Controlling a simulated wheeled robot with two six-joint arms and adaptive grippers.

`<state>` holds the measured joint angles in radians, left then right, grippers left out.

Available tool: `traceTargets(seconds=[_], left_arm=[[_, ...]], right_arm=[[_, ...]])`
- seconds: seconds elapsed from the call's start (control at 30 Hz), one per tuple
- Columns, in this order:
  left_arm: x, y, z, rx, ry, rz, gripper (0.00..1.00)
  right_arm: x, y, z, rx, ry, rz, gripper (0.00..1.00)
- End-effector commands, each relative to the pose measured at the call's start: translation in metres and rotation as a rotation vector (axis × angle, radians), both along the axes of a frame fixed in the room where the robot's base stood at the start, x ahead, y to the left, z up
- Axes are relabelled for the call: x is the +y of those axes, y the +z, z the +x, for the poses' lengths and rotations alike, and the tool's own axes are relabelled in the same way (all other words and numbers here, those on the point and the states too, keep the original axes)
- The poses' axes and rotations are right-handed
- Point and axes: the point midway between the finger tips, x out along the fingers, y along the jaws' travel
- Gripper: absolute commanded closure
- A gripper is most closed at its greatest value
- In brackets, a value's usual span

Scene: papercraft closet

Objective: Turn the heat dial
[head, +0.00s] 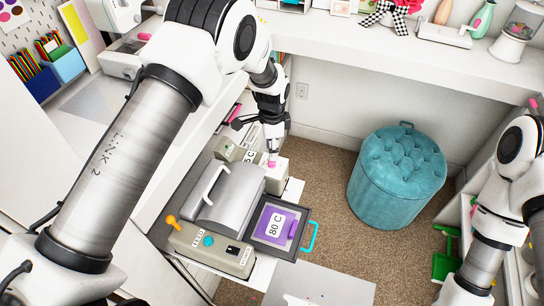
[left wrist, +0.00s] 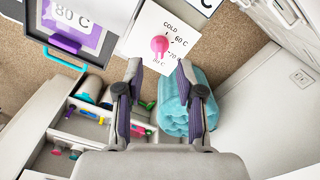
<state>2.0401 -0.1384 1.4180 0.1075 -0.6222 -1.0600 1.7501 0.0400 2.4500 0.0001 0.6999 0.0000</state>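The pink heat dial (left wrist: 160,44) sits on a white panel marked COLD, 60 C, 70 and 80 C. Its narrow part points down the picture toward the 80 C mark in the left wrist view. In the head view the dial (head: 270,163) shows as a small pink spot on a pale box (head: 274,177). My left gripper (left wrist: 159,72) is open, its two fingers apart, with the dial beyond and between the tips. In the head view my left gripper (head: 272,148) hangs pointing down just over the dial. My right gripper is out of view.
Beside the dial box stands a grey press (head: 225,200) with a handle, an orange lever and a teal knob. A purple "80 C" card (head: 276,226) lies on its tray. A teal tufted stool (head: 397,180) stands on the carpet. A white shelf (head: 390,60) runs above.

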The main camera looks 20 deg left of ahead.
Motion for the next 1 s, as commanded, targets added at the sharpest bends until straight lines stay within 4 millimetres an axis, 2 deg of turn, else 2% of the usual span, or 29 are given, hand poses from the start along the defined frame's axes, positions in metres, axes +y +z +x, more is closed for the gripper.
traceTargets(seconds=[0.03,0.1,0.2,0.3,0.83,1.0], left_arm=[[0.0,0.015,0.001,-0.003,0.0,0.0,0.62],[0.0,0.033,0.0,-0.001,-0.001,0.0,0.62],[0.0,0.053,0.0,-0.001,-0.001,0.0,0.62],[0.0,0.065,0.0,0.001,-0.002,0.0,0.62],[0.0,0.071,0.0,0.002,-0.001,0.0,0.62],[0.0,0.101,0.0,0.002,-0.001,0.0,0.62]], right_arm=[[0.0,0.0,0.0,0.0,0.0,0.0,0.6],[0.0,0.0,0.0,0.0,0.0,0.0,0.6],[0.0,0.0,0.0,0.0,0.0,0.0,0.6],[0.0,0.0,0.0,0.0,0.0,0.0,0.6],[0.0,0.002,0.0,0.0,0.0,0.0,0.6],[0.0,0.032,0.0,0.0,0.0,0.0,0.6]])
